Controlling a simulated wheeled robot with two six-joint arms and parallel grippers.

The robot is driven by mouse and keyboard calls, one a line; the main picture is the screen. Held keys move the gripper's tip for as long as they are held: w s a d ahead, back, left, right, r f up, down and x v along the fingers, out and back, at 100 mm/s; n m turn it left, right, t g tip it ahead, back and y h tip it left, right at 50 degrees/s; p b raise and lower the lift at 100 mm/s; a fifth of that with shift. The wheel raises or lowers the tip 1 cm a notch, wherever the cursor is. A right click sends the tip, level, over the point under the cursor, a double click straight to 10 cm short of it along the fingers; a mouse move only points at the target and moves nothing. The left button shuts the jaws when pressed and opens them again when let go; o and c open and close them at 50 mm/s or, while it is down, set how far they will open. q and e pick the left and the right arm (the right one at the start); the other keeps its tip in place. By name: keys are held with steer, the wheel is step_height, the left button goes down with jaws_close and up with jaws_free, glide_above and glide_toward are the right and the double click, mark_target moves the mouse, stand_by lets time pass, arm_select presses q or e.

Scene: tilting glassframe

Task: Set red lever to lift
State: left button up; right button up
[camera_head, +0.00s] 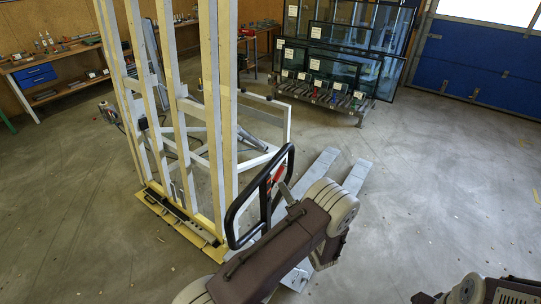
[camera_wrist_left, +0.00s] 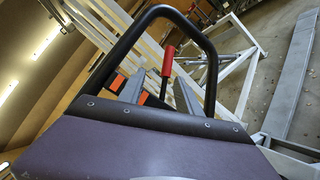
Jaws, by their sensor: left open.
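The red lever (camera_head: 279,173) sits inside the black loop handle (camera_head: 234,212) of a pallet truck with pale forks (camera_head: 318,170). In the left wrist view the red lever (camera_wrist_left: 168,60) stands nearly upright, tilted slightly, within the black loop (camera_wrist_left: 211,65). My left gripper (camera_wrist_left: 159,92) is open, with its grey fingers on either side of the lever's lower part in that picture. I cannot tell whether they touch it. In the head view my left arm largely hides the gripper and the truck's body. My right gripper is out of view.
A tall white and wooden frame rack (camera_head: 222,100) stands just left of the handle. A rack of glass frames (camera_head: 335,75) is at the back, beside a blue door (camera_head: 475,62). A workbench (camera_head: 60,55) is at back left. The floor on the right is clear.

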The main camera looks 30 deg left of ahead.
mark_target(278, 176)
arm_select(q)
steer(key=p+x, duration=0.1)
steer(key=x, duration=0.2)
steer(key=p+x, duration=0.1)
steer(key=x, duration=0.3)
steer(key=f+p+x, duration=0.1)
steer(key=p+x, duration=0.1)
steer(key=x, duration=0.2)
steer(key=shift+w, duration=0.25)
steer(key=shift+w+a+f, duration=0.1)
steer(key=shift+w+f, duration=0.1)
steer(key=shift+s+r, duration=0.1)
steer(key=shift+c, duration=0.7)
steer(key=shift+s+d+r, duration=0.1)
steer(key=shift+s+d, duration=0.05)
steer(key=shift+d, duration=0.2)
steer(key=c, duration=0.5)
jaws_close()
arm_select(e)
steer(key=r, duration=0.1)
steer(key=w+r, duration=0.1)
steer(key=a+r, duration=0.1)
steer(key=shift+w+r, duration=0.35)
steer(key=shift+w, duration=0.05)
arm_select(q)
steer(key=shift+r, duration=0.15)
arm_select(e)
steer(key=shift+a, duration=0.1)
